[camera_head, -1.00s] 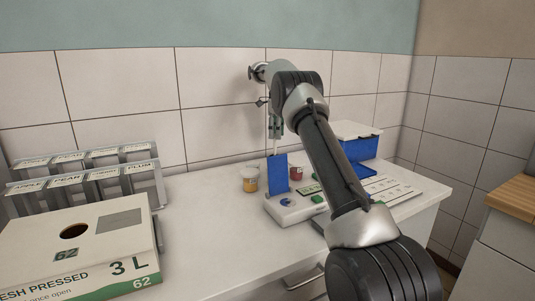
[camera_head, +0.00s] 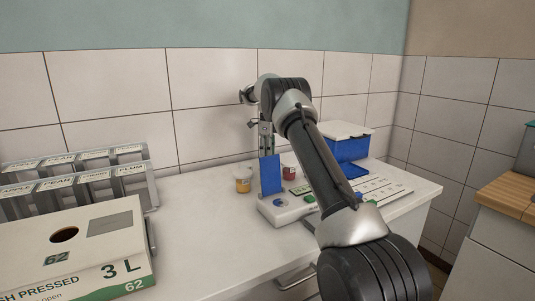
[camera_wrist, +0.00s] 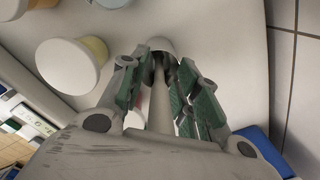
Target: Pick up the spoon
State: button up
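My gripper (camera_head: 265,145) points down just behind an upright blue panel (camera_head: 270,175) on the counter. In the wrist view, the fingers (camera_wrist: 164,68) with green pads stand apart. A pale, slim rod (camera_wrist: 159,108), which looks like the spoon's handle, runs between them with gaps on both sides. A round white end (camera_wrist: 160,45) shows beyond the fingertips; I cannot tell whether it belongs to the spoon. The spoon's bowl cannot be made out, and the spoon is hidden in the head view.
A yellow jar with a white lid (camera_head: 243,180) and a red jar (camera_head: 290,172) stand close to my gripper. A white device (camera_head: 285,210) lies in front, a blue box (camera_head: 348,148) behind right. A cardboard carton (camera_head: 75,245) and labelled dispensers (camera_head: 75,180) fill the left.

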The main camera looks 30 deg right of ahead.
grip_shut()
jog(key=shift+r, duration=0.1)
notch_tip(320, 180, up, 10)
jog(key=shift+f, duration=0.1)
